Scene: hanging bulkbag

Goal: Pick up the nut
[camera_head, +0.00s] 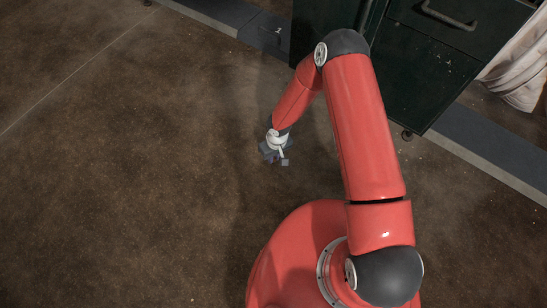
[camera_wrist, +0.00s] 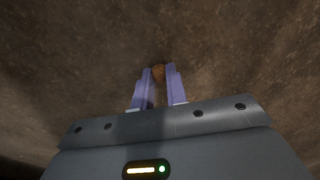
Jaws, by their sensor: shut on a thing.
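The nut (camera_wrist: 158,72) is a small orange-brown thing between the fingertips in the wrist view. My gripper (camera_wrist: 159,76) is shut on it, with a purple-grey finger on each side. In the head view, my gripper (camera_head: 277,158) is at the end of my arm, low over the brown floor. The nut cannot be made out there. I cannot tell whether the nut touches the floor.
The brown floor (camera_head: 120,180) is clear to the left. A dark green cabinet (camera_head: 420,65) on casters stands at the back right, with a handled drawer. A white bag (camera_head: 517,70) hangs at the far right. A grey strip (camera_head: 485,150) runs along the floor.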

